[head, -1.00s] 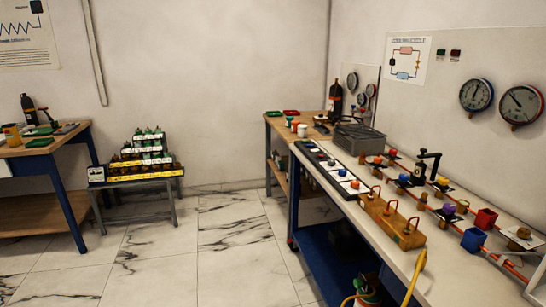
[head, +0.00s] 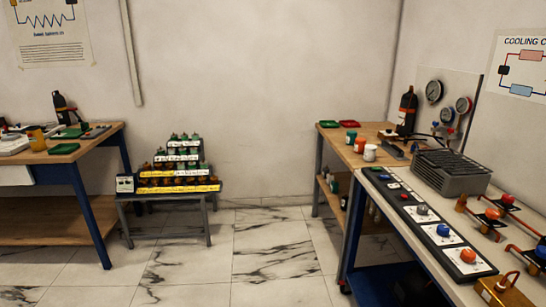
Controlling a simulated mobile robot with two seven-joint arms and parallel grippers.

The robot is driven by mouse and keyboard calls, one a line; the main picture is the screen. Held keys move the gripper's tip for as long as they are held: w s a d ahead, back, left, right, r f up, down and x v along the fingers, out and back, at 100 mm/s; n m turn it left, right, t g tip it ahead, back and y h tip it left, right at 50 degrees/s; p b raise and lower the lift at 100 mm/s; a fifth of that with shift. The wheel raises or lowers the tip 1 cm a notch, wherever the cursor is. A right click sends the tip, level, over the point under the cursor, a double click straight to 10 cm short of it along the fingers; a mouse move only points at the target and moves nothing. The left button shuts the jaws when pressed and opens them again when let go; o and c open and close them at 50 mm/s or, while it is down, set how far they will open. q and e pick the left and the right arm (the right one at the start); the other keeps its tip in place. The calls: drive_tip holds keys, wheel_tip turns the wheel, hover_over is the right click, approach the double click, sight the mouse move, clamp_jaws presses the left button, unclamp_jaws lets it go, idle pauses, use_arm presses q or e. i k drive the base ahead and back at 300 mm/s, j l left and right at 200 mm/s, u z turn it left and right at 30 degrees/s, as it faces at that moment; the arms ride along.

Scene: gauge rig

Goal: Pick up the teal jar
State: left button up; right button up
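A small jar that looks teal or dark green (head: 351,137) stands upright on the wooden bench (head: 334,137) at the back right. It is small in the picture, so its exact colour is hard to tell. An orange-red jar (head: 360,145) and a white jar (head: 370,153) stand close in front of it. Neither of my grippers is in view.
A tiered bottle rack (head: 178,187) stands on a low table at centre left. A left workbench (head: 75,153) and a right bench with a grey finned unit (head: 451,171) and a switch panel (head: 430,223) flank free marble floor (head: 262,262).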

sight(350, 135)
drive_tip(key=i, duration=2.7)
drive_tip(key=z, duration=0.05)
